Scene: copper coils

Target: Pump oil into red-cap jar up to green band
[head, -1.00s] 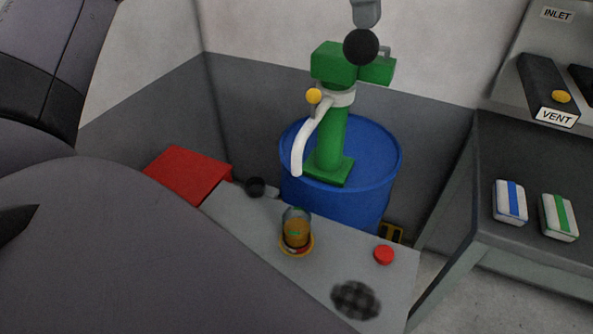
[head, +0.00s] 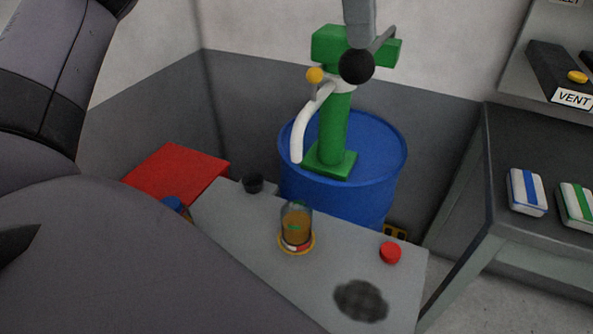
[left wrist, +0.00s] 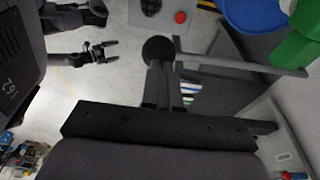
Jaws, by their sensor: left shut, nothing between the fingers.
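The clear jar (head: 297,216) stands in a yellow ring on the bench, under the white spout (head: 299,142). It holds amber oil; a green mark shows on its side, and the oil appears to reach above it. A red cap (head: 390,253) lies on the bench to the right. The green pump (head: 333,125) stands on the blue drum, its lever ending in a black knob (head: 357,66). My left gripper (head: 359,42) is shut and empty, fingertips at the knob (left wrist: 158,50); contact is unclear. My right gripper (left wrist: 112,52) appears open and empty in the left wrist view.
The blue drum (head: 375,165) stands behind the bench. A black cup (head: 253,184), a red box (head: 175,172) and a partly hidden blue-topped item (head: 172,205) are left. A dark drain patch (head: 360,300) is in front. A side table (head: 480,190) stands right.

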